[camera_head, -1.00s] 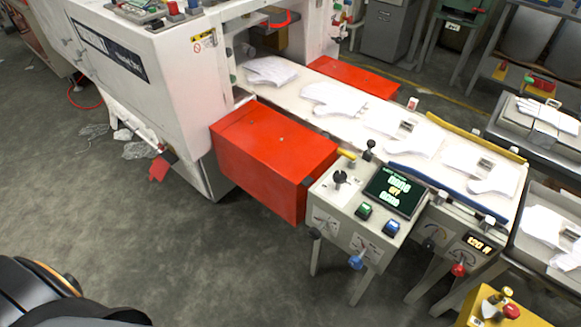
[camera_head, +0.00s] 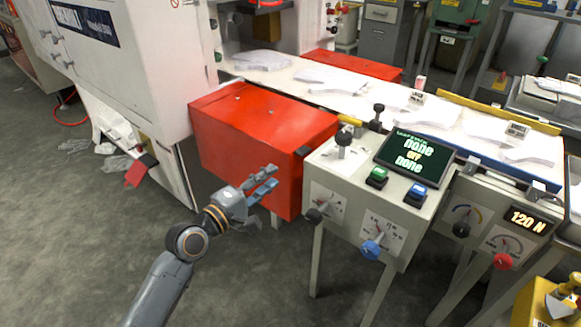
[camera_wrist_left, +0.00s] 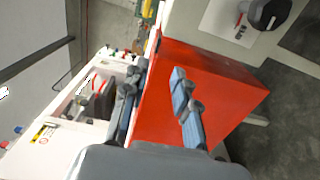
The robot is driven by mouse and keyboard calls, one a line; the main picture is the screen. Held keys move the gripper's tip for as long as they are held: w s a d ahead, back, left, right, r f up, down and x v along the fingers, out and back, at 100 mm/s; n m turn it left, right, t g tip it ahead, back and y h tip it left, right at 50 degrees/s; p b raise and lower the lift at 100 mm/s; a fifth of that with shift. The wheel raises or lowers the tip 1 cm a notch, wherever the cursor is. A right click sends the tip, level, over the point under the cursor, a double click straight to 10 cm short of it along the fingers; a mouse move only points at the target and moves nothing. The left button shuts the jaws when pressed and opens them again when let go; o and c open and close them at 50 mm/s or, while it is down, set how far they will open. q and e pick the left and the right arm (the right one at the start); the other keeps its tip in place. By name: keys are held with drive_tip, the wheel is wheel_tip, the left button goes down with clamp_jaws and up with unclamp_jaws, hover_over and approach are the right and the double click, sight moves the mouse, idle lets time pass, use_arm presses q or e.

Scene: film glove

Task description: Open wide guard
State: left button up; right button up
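A large red box-shaped guard (camera_head: 240,135) stands on the near side of the conveyor, against the white machine. A second red guard (camera_head: 352,66) lies at the far side, partly hidden by the belt. I cannot tell for sure which is the wide guard; the near one looks larger. My left gripper (camera_head: 266,186) is open and empty in front of the near guard's lower front face. In the left wrist view, the near guard (camera_wrist_left: 225,90) appears behind and between the two open fingers (camera_wrist_left: 160,100); contact cannot be told. My right gripper is not in view.
A control box (camera_head: 345,175) with knobs, buttons and a green-text screen (camera_head: 415,150) stands right of the near guard. White gloves (camera_head: 330,78) lie along the conveyor. The white machine (camera_head: 130,70) stands at left. The floor in front is clear.

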sight(303, 150)
use_arm(q)
drive_tip(key=b+x, duration=0.2)
drive_tip(key=x, duration=1)
drive_tip(key=shift+w+d+r, duration=0.1)
drive_tip(key=shift+w+d, duration=0.05)
drive_tip(key=shift+w, duration=0.05)
drive_tip(key=shift+w+d, duration=0.4)
drive_tip(key=shift+w, duration=0.1)
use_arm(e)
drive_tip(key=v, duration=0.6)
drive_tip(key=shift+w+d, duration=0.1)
use_arm(q)
clamp_jaws()
